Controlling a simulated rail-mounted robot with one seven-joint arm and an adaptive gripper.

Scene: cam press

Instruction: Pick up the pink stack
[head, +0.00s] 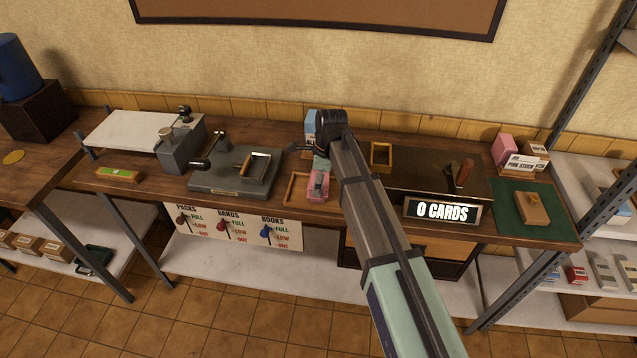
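A pink block (504,149) stands at the right back of the bench, behind a white label that seems to read "PINK STOCK". A second pink thing (318,187), with a greyish part on top, is at the wooden tray (297,190) in the middle of the bench. I cannot tell from this view which is the pink stack. My gripper (321,152) is over the middle of the bench, just behind the second pink thing and well left of the pink block. My wrist and arm hide most of the gripper, so its fingers cannot be read.
A grey press (228,182) with levers stands left of the tray. A small wooden frame (381,157), a "0 CARDS" sign (442,211) and a green mat (512,208) with a brown block (533,208) are to the right. A metal shelf post rises at the bench's right end.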

